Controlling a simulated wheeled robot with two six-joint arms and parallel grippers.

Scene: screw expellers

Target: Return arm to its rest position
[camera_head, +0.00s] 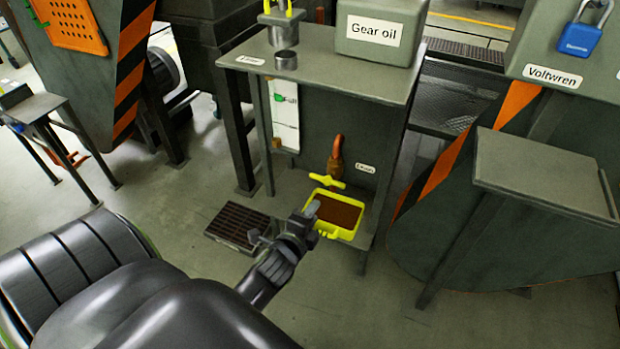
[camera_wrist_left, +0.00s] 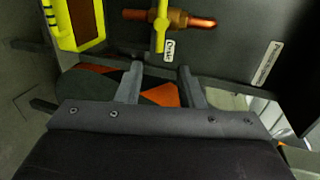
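My left gripper (camera_head: 286,224) is near the middle of the head view, just left of the yellow tray (camera_head: 316,226). In the left wrist view its two fingers (camera_wrist_left: 160,84) stand apart with nothing between them, so it is open and empty. The tray holds brown liquid and sits on the lower shelf under a copper drain pipe (camera_head: 336,158) with a yellow valve handle (camera_head: 327,181). The tray (camera_wrist_left: 66,46) and the valve handle (camera_wrist_left: 161,25) also show in the left wrist view. My right gripper is not in view.
A grey bench (camera_head: 315,66) with a Gear oil box (camera_head: 375,35) stands behind. A floor grate (camera_head: 238,226) lies left of the gripper. The floor at lower middle is clear.

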